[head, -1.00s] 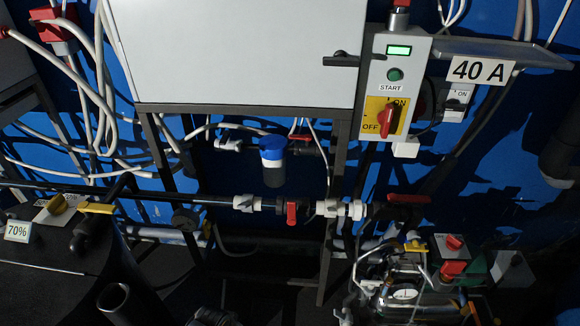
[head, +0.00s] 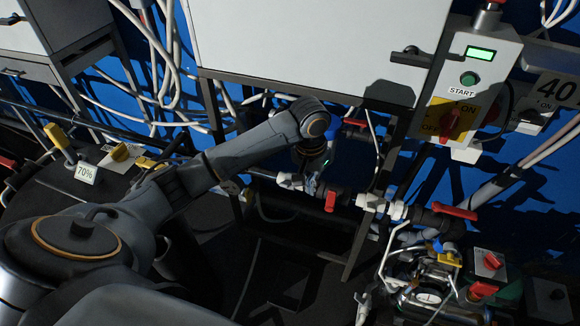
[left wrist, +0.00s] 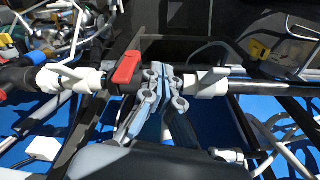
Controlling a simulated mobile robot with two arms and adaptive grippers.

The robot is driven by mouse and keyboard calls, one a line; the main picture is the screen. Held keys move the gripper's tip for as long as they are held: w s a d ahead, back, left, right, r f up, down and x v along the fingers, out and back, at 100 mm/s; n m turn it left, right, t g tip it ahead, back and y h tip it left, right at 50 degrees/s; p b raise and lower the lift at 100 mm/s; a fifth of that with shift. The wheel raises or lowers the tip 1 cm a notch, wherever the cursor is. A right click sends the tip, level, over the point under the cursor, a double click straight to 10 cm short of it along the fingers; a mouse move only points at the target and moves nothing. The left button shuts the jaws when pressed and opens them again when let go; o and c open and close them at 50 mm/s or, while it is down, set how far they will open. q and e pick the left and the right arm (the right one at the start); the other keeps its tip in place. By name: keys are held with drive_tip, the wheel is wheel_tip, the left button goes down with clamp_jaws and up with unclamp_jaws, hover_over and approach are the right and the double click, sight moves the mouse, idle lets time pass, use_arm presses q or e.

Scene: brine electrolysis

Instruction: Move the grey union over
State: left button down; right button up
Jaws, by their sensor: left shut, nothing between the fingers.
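A dark pipe line runs across the stand with a pale grey-white union (head: 290,181) left of a red-handled valve (head: 330,200). A second pale union (head: 372,203) sits right of that valve. I cannot tell for sure which is the grey union. My left gripper (head: 314,183) is at the pipe between the first union and the red valve. In the left wrist view the left gripper (left wrist: 160,70) is shut and empty, its fingertips in front of the dark pipe, beside the red handle (left wrist: 128,66) and the first union (left wrist: 206,83). The right gripper is out of view.
A white cabinet (head: 310,40) hangs above the pipe. A switch box (head: 468,90) stands to its right. A red valve handle (head: 455,211) and a cluttered gauge assembly (head: 428,290) are at lower right. Loose white hoses hang behind. A dark tank labelled 70% (head: 86,173) is at left.

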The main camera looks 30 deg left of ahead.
use_arm(q)
drive_tip(key=w+a+r+n, duration=0.3)
drive_tip(key=a+r, duration=0.5)
drive_tip(key=r, duration=0.3)
drive_tip(key=p, duration=0.2)
hover_over(287, 183)
drive_tip(key=w, duration=0.3)
drive_tip(key=shift+g+y, duration=0.3)
drive_tip(key=shift+g, duration=0.1)
drive_tip(key=f, duration=0.6)
drive_tip(key=a+f, duration=0.1)
drive_tip(key=f, duration=0.2)
drive_tip(key=shift+s, duration=0.2)
drive_tip(key=s+f+p, duration=0.2)
drive_tip(key=f, duration=0.1)
drive_tip(key=shift+s+d, duration=0.15)
drive_tip(key=shift+d, duration=0.15)
drive_tip(key=shift+s+f, duration=0.1)
drive_tip(key=shift+f, duration=0.05)
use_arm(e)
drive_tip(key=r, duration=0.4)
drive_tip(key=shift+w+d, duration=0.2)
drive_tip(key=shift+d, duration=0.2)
use_arm(q)
drive_tip(key=shift+d+f, duration=0.1)
